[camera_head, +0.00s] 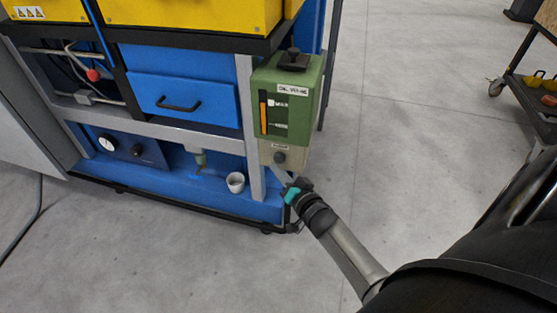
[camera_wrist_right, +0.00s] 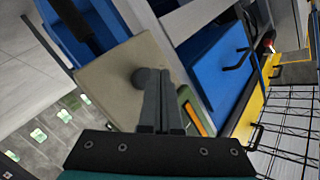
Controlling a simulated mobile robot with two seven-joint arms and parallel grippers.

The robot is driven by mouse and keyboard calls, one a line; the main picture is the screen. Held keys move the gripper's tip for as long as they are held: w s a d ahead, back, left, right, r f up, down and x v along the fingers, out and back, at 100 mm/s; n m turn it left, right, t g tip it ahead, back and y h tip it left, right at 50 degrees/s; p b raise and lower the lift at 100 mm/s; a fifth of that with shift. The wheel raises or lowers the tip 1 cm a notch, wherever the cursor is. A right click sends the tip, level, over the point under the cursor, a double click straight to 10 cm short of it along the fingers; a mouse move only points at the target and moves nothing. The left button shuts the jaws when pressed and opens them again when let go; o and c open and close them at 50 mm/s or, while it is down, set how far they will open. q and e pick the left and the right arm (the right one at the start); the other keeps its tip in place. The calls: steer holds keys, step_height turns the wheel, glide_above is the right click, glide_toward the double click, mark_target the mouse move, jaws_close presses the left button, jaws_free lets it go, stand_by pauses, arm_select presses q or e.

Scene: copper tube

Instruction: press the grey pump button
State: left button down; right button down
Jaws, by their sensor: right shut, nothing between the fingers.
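The grey pump button (camera_head: 279,157) is a small round knob on the beige lower part of the green oil unit (camera_head: 315,90). The unit is mounted on the corner of the blue machine. My right gripper (camera_head: 280,172) is just below the button in the head view, its fingers closed and empty. In the right wrist view the button (camera_wrist_right: 142,78) stands out from the beige face (camera_wrist_right: 105,88), right beside the tips of my shut right gripper (camera_wrist_right: 160,73). I cannot tell whether they touch. My left gripper is not in view.
A blue drawer (camera_head: 180,98) with a black handle is left of the unit. A cart (camera_head: 540,85) stands at the far right. The grey floor (camera_head: 410,110) between is clear.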

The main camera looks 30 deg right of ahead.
stand_by(0.5)
steer(key=shift+w+d, duration=0.25)
steer(key=shift+d, duration=0.05)
steer(key=shift+w+d+r, duration=0.1)
steer(key=shift+w+d, duration=0.3)
steer(key=shift+d, duration=0.1)
stand_by(0.9)
steer(key=shift+a, duration=0.1)
steer(key=shift+s+a+p, duration=0.5)
steer(key=shift+s+a, duration=0.15)
